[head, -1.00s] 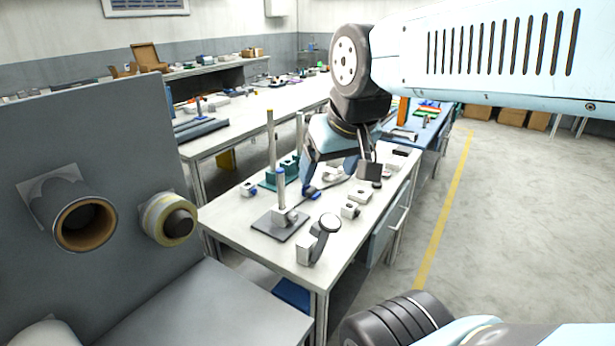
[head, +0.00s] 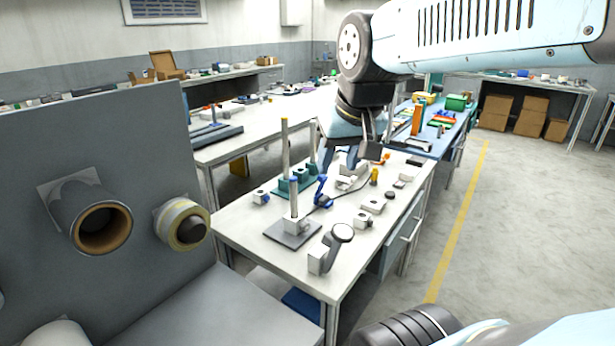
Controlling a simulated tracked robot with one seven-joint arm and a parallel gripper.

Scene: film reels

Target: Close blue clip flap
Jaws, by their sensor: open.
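A small blue part (head: 322,192), which looks like the clip flap, stands on the white workbench (head: 345,287) in the middle of the head view. A thin dark line runs beside its foot. My gripper (head: 326,166) is just above and behind it, pointing down, with its jaws open. The fingertips are small and partly lost against the bench items, so I cannot tell whether they touch the blue part. The flap's exact angle is too small to tell.
Small white blocks (head: 373,206) lie to the right, near a yellow-capped piece (head: 375,175). A grey panel with reels (head: 183,224) fills the left. Open floor (head: 500,220) lies right.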

